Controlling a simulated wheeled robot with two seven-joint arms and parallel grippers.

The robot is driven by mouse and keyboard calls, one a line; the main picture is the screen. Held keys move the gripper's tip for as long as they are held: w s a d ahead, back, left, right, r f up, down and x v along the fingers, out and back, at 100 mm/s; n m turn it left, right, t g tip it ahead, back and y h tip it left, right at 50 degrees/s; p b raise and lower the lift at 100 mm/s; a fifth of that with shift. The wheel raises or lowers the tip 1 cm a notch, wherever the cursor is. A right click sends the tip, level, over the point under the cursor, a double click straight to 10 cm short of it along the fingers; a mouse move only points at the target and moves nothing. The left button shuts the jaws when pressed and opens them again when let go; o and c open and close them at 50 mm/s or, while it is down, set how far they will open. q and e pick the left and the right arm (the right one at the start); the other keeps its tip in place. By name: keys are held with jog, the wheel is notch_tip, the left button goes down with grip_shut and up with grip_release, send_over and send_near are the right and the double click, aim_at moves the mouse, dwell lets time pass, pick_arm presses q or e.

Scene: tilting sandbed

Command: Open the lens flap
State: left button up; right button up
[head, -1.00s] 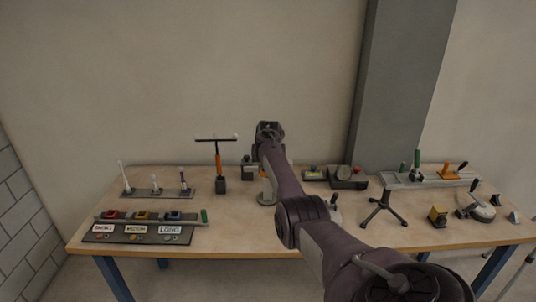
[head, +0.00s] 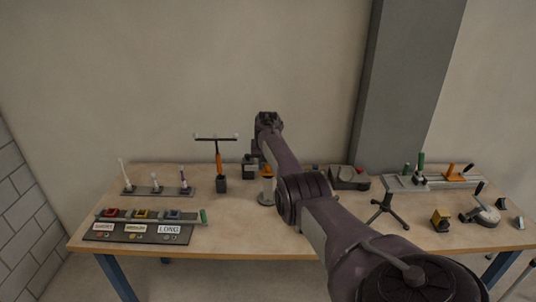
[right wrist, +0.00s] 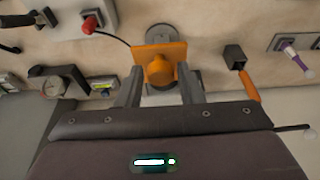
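An orange plate with a rounded orange knob (right wrist: 159,72), which I take to be the lens flap, stands in front of a round grey base (right wrist: 160,34) in the right wrist view. In the head view the orange part (head: 267,171) shows above its round base (head: 266,198), partly behind my arm. My right gripper (right wrist: 160,68) is open, its two fingers on either side of the knob with gaps visible. In the head view this gripper (head: 267,121) is small and its fingers are hard to make out. My left gripper is not in view.
A T-shaped stand with an orange handle (head: 219,161) is left of the gripper. A rack with pegs (head: 158,190) and a labelled panel (head: 138,233) are farther left. A black tripod (head: 384,208) stands right of my arm. The front middle of the table is clear.

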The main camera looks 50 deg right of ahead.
jog(key=shift+o, duration=1.1)
jog(key=shift+r, duration=0.1)
jog(key=shift+r, duration=0.3)
jog(key=b+v, duration=0.1)
jog(key=v, duration=0.6)
jog(key=shift+f, duration=0.1)
